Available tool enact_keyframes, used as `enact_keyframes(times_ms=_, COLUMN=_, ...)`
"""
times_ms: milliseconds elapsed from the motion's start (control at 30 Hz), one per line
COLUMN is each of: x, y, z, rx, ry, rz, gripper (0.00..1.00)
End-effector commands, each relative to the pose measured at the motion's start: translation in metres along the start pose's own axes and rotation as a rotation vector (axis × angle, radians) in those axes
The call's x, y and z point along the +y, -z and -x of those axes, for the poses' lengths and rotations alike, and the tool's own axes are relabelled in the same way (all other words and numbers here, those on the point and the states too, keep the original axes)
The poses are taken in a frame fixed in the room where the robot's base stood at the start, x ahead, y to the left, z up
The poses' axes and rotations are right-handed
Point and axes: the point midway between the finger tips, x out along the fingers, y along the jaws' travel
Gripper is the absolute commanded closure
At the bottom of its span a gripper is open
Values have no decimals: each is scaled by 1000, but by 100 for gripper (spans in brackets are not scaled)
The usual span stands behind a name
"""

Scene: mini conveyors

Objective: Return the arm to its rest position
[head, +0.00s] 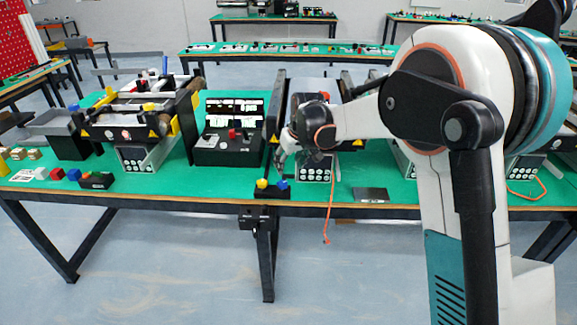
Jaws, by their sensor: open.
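My arm reaches in from the right of the head view, bent over the green table (225,187). My gripper (279,163) hangs small and partly dark above the table's front part, near the middle conveyor. It sits just above and behind a black holder (268,194) with a yellow piece (262,184) and a blue piece (283,184) on it. The fingers are open, and I see nothing between them. Whether the fingertips touch the holder's pieces cannot be told from here.
A mini conveyor (138,118) stands at the left; another stands behind my gripper, partly hidden by my arm. A black control box with a screen (229,130) is between them.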

Motion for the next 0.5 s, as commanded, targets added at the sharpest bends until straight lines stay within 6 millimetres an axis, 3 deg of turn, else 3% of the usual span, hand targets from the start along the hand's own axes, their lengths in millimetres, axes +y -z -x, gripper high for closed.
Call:
enact_keyframes(times_ms=333, x=2, y=-2, z=7, rx=2, ry=-3, rz=-5, gripper=49)
enact_keyframes(times_ms=500, x=9, y=-18, z=47, rx=16, ry=-20, rz=-38, gripper=49)
